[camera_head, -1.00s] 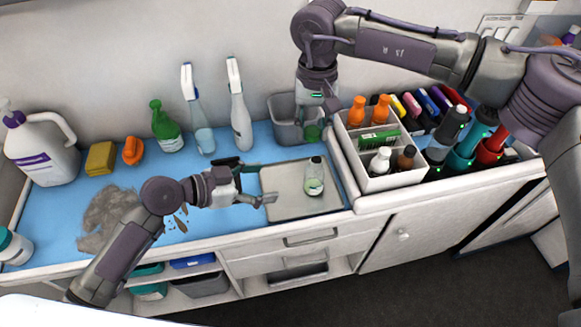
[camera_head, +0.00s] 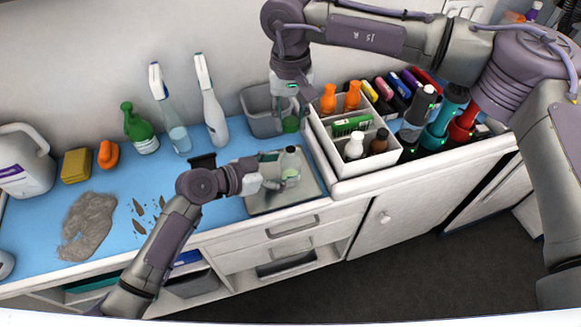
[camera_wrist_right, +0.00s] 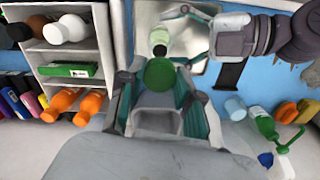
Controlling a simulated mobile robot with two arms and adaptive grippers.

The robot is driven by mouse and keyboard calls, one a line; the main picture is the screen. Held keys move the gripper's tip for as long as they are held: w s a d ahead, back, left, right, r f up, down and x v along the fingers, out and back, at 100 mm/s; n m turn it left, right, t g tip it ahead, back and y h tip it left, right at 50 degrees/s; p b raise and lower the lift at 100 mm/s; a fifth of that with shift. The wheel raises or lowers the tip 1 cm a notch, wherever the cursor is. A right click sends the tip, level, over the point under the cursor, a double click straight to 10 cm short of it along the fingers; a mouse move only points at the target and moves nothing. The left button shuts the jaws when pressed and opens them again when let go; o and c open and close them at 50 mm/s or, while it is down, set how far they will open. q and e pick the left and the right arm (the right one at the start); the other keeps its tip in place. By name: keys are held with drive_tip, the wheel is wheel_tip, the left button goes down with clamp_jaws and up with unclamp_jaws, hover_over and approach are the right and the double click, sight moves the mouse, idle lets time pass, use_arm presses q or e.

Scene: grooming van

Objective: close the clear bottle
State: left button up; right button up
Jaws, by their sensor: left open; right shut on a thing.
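The clear bottle (camera_head: 290,172), with pale green contents, stands upright on the metal tray (camera_head: 258,203). It also shows in the right wrist view (camera_wrist_right: 162,40), where its dark open mouth faces the camera. My left gripper (camera_head: 275,171) is open, with its fingers at the bottle; I cannot tell whether they touch it. My right gripper (camera_head: 290,112) is shut on a round green cap (camera_head: 290,125), held up behind the bottle and apart from it. The cap also shows between the fingers in the right wrist view (camera_wrist_right: 160,74).
A grey bin (camera_head: 258,120) stands behind the tray. A white divided caddy (camera_head: 345,160) with small bottles is at its right.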

use_arm(q)
drive_tip(key=shift+x, duration=0.95)
clamp_jaws()
